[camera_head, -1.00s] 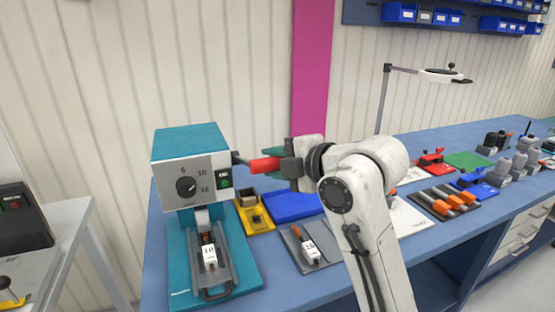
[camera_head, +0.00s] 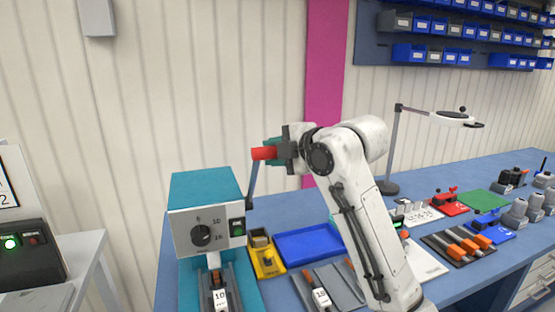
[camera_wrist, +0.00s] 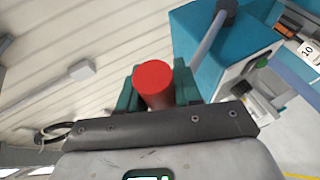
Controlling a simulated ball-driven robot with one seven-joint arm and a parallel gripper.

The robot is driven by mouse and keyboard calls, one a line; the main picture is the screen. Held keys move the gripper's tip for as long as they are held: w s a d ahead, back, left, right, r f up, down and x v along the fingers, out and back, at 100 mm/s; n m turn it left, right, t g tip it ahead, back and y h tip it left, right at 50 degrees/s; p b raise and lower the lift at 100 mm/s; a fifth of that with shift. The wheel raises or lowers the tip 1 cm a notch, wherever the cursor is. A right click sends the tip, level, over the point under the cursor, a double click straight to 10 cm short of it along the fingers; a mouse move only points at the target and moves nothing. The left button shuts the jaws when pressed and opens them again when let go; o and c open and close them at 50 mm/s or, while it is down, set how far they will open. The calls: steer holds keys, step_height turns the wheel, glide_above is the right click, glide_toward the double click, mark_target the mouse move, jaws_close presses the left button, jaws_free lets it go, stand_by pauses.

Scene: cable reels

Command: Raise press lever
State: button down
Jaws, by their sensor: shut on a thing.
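The teal press (camera_head: 204,190) with a grey dial face stands on the blue bench at the lower left of the head view. Its grey lever (camera_head: 252,183) points steeply up from the right side of the press and ends in a red handle (camera_head: 264,153). My gripper (camera_head: 277,152) is shut on this red handle, above and right of the press. In the wrist view the round end of the red handle (camera_wrist: 153,84) sits between the teal fingers, and the press (camera_wrist: 196,50) shows behind. A block marked 10 (camera_head: 221,296) lies in the slide below the press head.
A yellow fixture (camera_head: 266,258), a blue tray (camera_head: 308,243) and a grey tray with a block marked 18 (camera_head: 321,297) lie right of the press. A magnifier lamp (camera_head: 398,150) stands behind my arm. Open air surrounds the raised handle.

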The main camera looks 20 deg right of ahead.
steer(key=shift+w+r, duration=0.15)
steer(key=shift+w, duration=0.1)
steer(key=c, duration=0.9)
jaws_free()
steer(key=shift+o, duration=0.2)
steer(key=b+v, duration=0.2)
steer(key=v, duration=0.8)
steer(key=shift+s+d+b, duration=0.15)
steer(key=shift+s+b, duration=0.2)
